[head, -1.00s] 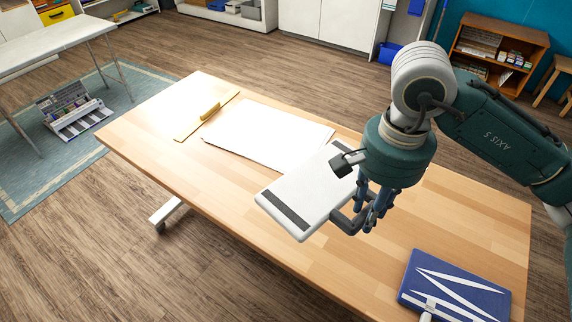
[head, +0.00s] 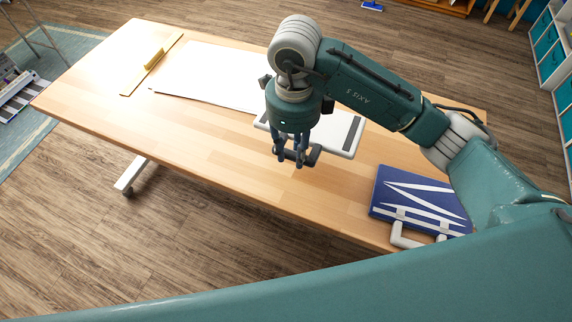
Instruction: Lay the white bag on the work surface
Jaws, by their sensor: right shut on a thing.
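The white bag (head: 338,134) is a flat white slab with a dark band on its right part and a dark handle at its front. It is over the wooden table (head: 215,150), partly hidden behind my right gripper. My right gripper (head: 290,162) points down and is shut on the bag's dark handle. The bag looks nearly flat and close to the table top; I cannot tell if it touches. My left gripper is not in view.
A blue bag (head: 420,198) with white stripes lies at the table's right, its white handle past the front edge. A large white sheet (head: 215,72) and a thin strip with a yellow bar (head: 153,60) lie at the back left. The front left of the table is clear.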

